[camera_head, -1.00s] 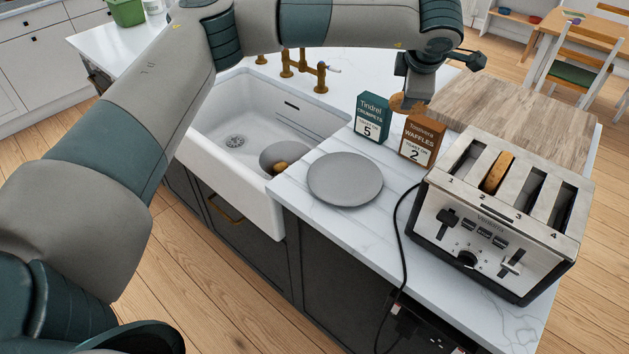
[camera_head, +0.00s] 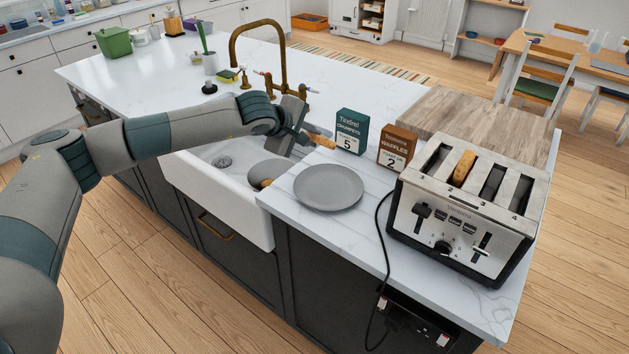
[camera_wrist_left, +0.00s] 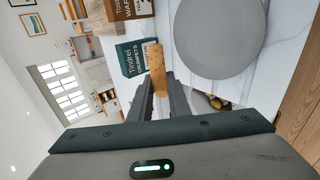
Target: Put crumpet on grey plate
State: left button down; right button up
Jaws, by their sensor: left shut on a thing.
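My left gripper (camera_head: 303,132) is shut on a golden-brown flat piece, which looks like the crumpet (camera_head: 322,142). It holds it edge-on above the counter by the sink's right edge, up and left of the grey plate. The left wrist view shows the crumpet (camera_wrist_left: 156,66) between the fingers (camera_wrist_left: 160,98), apart from the plate (camera_wrist_left: 216,38). The grey plate (camera_head: 329,188) lies empty on the white counter, between sink and toaster. My right gripper is not in view.
A toaster (camera_head: 465,212) with a brown piece (camera_head: 464,168) in one slot stands right of the plate. Its black cable (camera_head: 382,240) runs between them. A teal crumpet box (camera_head: 351,131) and a brown waffle box (camera_head: 396,147) stand behind. The sink (camera_head: 215,185) holds a grey dish (camera_head: 262,172).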

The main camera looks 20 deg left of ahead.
pick_arm(q)
jog(key=shift+f, duration=0.15)
jog(key=shift+f, duration=0.9)
jog(key=b, duration=0.3)
send_over(310, 186)
jog(key=f, duration=0.6)
jog(key=shift+w+f, duration=0.15)
jog(key=shift+w, duration=0.05)
jog(key=shift+f+b, duration=0.7)
jog(key=shift+f, duration=0.1)
jog(key=c, duration=1.8)
grip_release()
jog(key=shift+s+r, duration=0.1)
